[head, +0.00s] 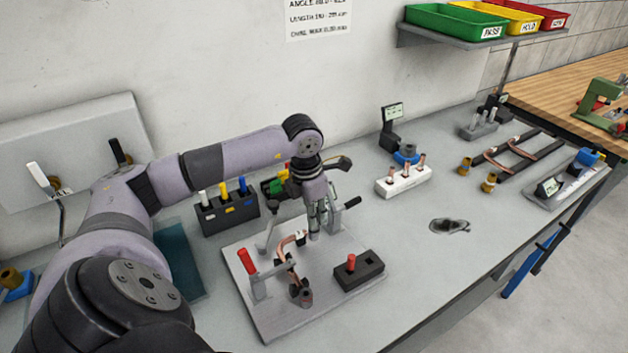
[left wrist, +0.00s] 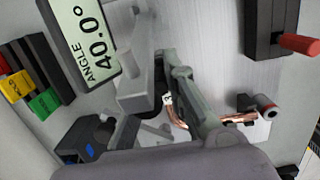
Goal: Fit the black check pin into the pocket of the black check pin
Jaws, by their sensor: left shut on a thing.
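My left gripper (head: 318,222) points down over the back part of the grey fixture plate (head: 325,308). Its fingers are shut, and they also show in the left wrist view (left wrist: 183,85). The thing between them is mostly hidden, so I cannot make out clearly whether it is the black check pin. My right gripper is not in view.
The plate carries a bent copper tube (head: 283,246), a red-handled clamp (head: 246,261) and a dark block (head: 358,277) with a red pin. A black handle (head: 352,202) is close to the gripper's right. A white block (head: 404,182) with copper pieces stands behind. The bench front right is clear.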

